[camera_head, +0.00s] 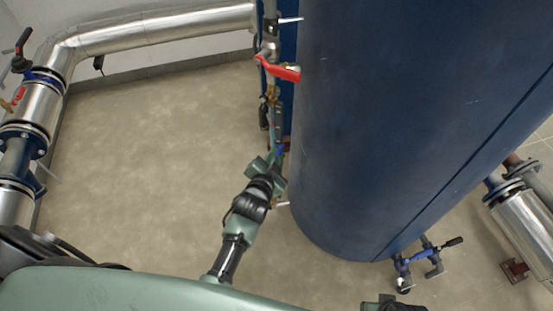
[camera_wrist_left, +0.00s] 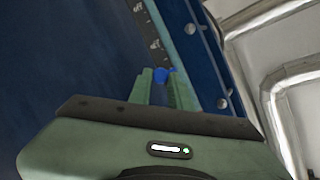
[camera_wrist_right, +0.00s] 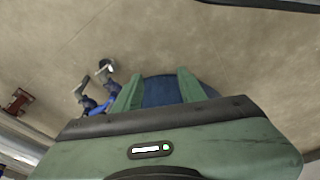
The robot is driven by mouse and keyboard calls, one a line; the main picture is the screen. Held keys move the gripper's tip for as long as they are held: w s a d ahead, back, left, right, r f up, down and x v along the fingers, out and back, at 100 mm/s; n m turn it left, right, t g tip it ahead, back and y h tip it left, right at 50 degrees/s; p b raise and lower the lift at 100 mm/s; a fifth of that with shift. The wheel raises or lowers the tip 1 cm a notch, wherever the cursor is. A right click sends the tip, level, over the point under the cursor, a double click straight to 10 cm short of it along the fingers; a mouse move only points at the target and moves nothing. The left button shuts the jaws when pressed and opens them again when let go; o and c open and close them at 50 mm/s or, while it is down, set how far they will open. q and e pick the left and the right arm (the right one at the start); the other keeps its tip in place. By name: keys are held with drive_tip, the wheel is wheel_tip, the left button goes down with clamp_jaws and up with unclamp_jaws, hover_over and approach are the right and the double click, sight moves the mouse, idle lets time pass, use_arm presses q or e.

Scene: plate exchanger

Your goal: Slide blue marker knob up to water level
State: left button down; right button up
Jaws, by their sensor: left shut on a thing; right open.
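The blue marker knob (camera_wrist_left: 160,75) shows between the two fingertips of my left gripper (camera_wrist_left: 161,80) in the left wrist view. The gripper is shut on it and hides part of it. The knob sits at a dark scale strip with white marks (camera_wrist_left: 151,32), which runs upward beyond it. In the head view my left gripper (camera_head: 276,164) is at the lower part of the gauge beside the big blue tank (camera_head: 400,110). The water level cannot be made out. My right gripper (camera_wrist_right: 158,85) is open in the right wrist view, with a dark blue surface behind its fingers.
A red lever handle (camera_head: 284,72) juts out above the gauge. Silver pipes (camera_head: 150,30) run along the wall at the left. A small blue valve (camera_head: 412,262) sits below the tank at the right. The floor left of the gauge is clear.

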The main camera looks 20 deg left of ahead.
drive_tip(key=s+f+p, duration=0.3)
drive_tip(key=s+f, duration=0.2)
drive_tip(key=f, duration=0.5)
drive_tip(key=shift+d+g, duration=0.25)
drive_tip(key=shift+g, duration=0.05)
idle(1.9)
drive_tip(key=shift+s+d+f+p, duration=0.1)
drive_tip(key=shift+f+p, duration=0.25)
drive_tip(key=shift+f, duration=0.05)
